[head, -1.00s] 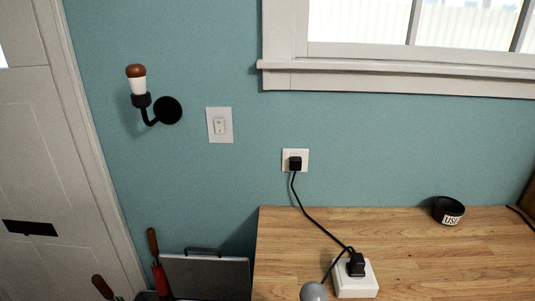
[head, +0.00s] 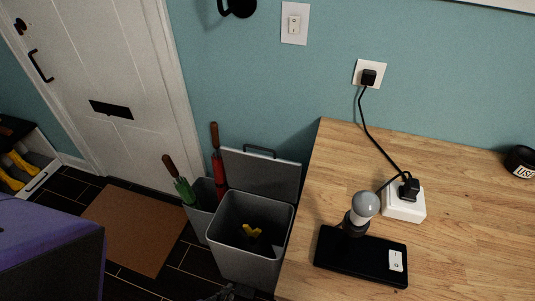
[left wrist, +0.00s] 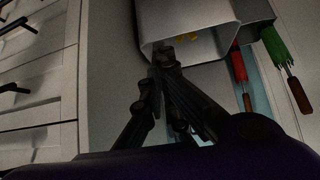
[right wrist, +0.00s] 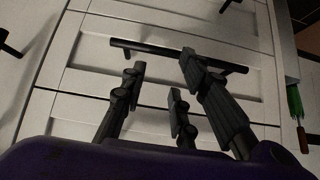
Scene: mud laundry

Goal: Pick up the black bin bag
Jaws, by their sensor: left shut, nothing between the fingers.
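The black bin bag (head: 240,239) is a dark shape inside the open grey bin (head: 236,264), with yellow ties showing on top. The bin stands on the floor left of the wooden worktop, its lid (head: 262,174) raised against the wall.
Red (head: 217,174) and green (head: 184,192) umbrellas stand in a holder left of the bin. A lamp bulb (head: 365,204), a black switch box (head: 350,262) and a white socket block (head: 404,205) are on the worktop (head: 470,240). A brown mat (head: 140,225) lies by the door.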

